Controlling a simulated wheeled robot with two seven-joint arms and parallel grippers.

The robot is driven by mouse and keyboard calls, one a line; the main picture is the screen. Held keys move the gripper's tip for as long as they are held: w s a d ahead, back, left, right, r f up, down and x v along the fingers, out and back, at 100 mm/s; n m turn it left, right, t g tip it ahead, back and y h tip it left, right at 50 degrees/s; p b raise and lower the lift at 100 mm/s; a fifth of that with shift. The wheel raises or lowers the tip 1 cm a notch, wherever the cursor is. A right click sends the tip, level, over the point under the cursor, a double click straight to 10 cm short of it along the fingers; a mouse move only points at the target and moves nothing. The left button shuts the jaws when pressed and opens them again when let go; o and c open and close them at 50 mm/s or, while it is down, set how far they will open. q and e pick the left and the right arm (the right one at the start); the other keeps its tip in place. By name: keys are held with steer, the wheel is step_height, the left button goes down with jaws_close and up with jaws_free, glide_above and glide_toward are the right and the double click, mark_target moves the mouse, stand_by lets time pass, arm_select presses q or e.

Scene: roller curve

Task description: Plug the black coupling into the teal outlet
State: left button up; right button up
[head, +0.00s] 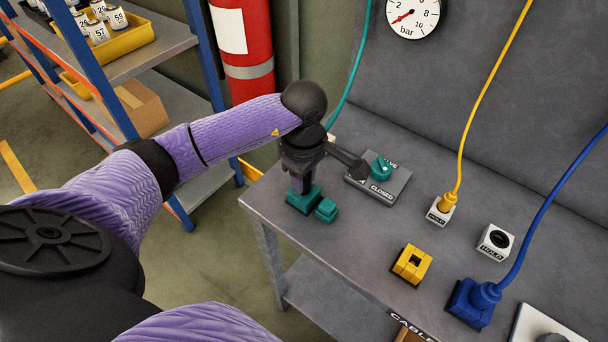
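My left gripper (302,184) points down over the teal outlet (297,206) near the left front edge of the bench. Its dark fingers overlap in this view, so I cannot tell how far apart they are. I cannot make out the black coupling apart from the dark gripper, nor whether it sits in the outlet. A smaller teal block (327,210) is at the outlet's right side. A teal hose (357,58) comes down from the top and disappears behind my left wrist. My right gripper is not in view.
A teal valve knob (381,168) on a grey plate marked CLOSED is close right of my gripper. Farther right are a yellow socket (411,265), a blue plug (486,294), white HOLD blocks (495,242) and a yellow cable (490,80). A red cylinder (247,50) and shelving stand left.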

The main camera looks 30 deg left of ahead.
arm_select(q)
steer(key=o, duration=0.5)
step_height(320, 180, up, 10)
steer(key=shift+f+p, duration=0.1)
steer(key=shift+p, duration=0.7)
